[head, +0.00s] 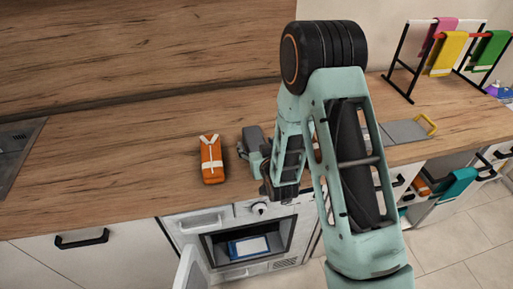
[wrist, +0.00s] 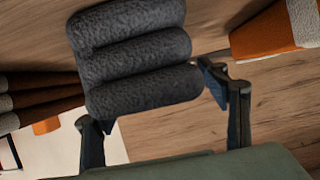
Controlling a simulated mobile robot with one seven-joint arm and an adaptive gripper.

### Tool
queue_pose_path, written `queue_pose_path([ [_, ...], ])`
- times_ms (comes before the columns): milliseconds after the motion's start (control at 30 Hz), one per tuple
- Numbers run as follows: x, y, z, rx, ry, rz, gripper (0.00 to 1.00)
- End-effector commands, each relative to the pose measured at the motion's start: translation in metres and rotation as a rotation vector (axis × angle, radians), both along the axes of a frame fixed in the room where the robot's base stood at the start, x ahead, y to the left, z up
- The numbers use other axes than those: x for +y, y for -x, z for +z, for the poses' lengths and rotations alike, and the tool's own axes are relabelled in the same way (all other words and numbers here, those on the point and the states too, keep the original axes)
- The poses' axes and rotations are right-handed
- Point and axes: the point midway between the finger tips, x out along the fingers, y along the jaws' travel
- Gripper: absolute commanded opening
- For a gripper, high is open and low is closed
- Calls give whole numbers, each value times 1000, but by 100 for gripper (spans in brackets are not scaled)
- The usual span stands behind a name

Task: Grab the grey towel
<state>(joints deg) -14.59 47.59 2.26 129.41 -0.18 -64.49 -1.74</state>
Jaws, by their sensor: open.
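The grey towel (wrist: 140,55) is dark, thick and folded into a few rounded layers. It fills the upper middle of the wrist view. My gripper (wrist: 160,105) is open, with one finger on each side of the towel's near end. I cannot tell whether the fingers touch it. In the head view my gripper (head: 263,165) is low over the counter's front part, partly covered by my own arm. I cannot clearly separate the towel from the gripper there.
A folded orange towel with white bands (head: 212,160) lies left of my gripper on the wooden counter (head: 120,165). Brown-orange folded layers (wrist: 40,95) show at left in the wrist view. An open oven (head: 250,245) is below. A rack with coloured towels (head: 445,55) stands at back right.

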Motion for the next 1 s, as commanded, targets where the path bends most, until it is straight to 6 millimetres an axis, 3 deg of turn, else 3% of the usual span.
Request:
queue_pose_path([
  [233, 0, -1, -1, 1, 0, 0, 68],
  [700, 0, -1, 0, -2, -1, 0, 18],
  [1000, 0, -1, 2, -2, -1, 0, 17],
])
